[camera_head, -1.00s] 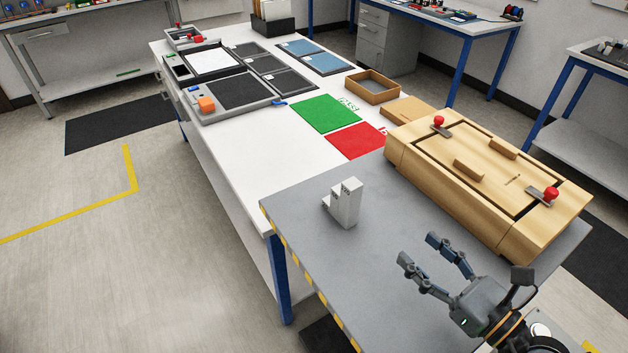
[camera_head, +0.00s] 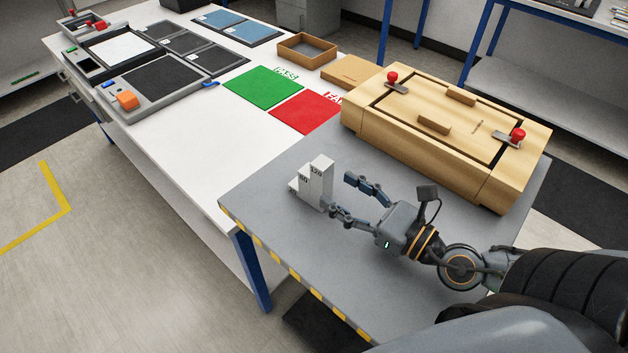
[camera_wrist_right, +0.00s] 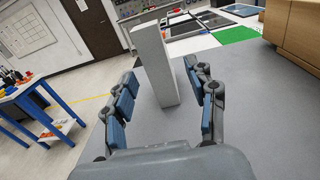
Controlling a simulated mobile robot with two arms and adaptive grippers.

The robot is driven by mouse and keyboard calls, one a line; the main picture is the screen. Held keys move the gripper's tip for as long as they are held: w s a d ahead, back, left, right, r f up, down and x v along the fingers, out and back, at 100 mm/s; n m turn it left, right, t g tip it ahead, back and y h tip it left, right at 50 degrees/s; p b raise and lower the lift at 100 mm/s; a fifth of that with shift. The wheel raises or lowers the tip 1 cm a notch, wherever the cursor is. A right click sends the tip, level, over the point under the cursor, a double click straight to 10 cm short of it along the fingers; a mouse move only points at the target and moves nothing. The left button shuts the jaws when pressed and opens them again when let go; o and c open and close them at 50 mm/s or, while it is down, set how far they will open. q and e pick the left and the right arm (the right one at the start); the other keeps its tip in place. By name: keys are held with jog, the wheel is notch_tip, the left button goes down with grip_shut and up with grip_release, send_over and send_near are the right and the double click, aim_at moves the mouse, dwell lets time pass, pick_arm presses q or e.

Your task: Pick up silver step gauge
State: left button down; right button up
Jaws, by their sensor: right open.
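The silver step gauge (camera_head: 318,184) stands upright on the grey tabletop (camera_head: 270,208), with stepped tops and dark numbers on it. My right gripper (camera_head: 340,196) is open just to the right of the gauge, its fingers pointing at it. In the right wrist view the gauge (camera_wrist_right: 154,64) shows as a tall pale block ahead, between the lines of the two open fingers (camera_wrist_right: 160,92). In the head view the near fingertip is close to the gauge's base; I cannot tell if it touches. My left gripper is not in view.
A wooden box (camera_head: 445,135) with red knobs stands behind my right gripper. Green (camera_head: 263,88) and red (camera_head: 305,112) mats, a cardboard tray (camera_head: 307,48) and grey trays (camera_head: 150,92) lie on the white table beyond. The grey tabletop left of the gauge is clear.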

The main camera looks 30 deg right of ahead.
aim_at(330, 183)
jog(key=x, duration=0.1)
jog(key=p+x, duration=0.1)
jog(key=shift+w+a+r, duration=0.1)
jog(key=shift+w+r, duration=0.1)
jog(key=shift+w, duration=0.05)
jog(key=shift+w+a+p, duration=0.1)
jog(key=shift+w+p, duration=0.2)
jog(key=shift+w, duration=0.1)
jog(key=shift+p+x, duration=0.45)
jog(key=shift+x, duration=0.6)
jog(key=shift+w+a+p, duration=0.25)
jog(key=shift+w+p, duration=0.15)
jog(key=shift+p, duration=0.05)
jog(key=p+x, duration=0.2)
jog(key=x, duration=0.1)
jog(key=shift+a+f, duration=0.15)
jog(key=shift+w+a+f, duration=0.2)
jog(key=shift+w, duration=0.3)
grip_shut()
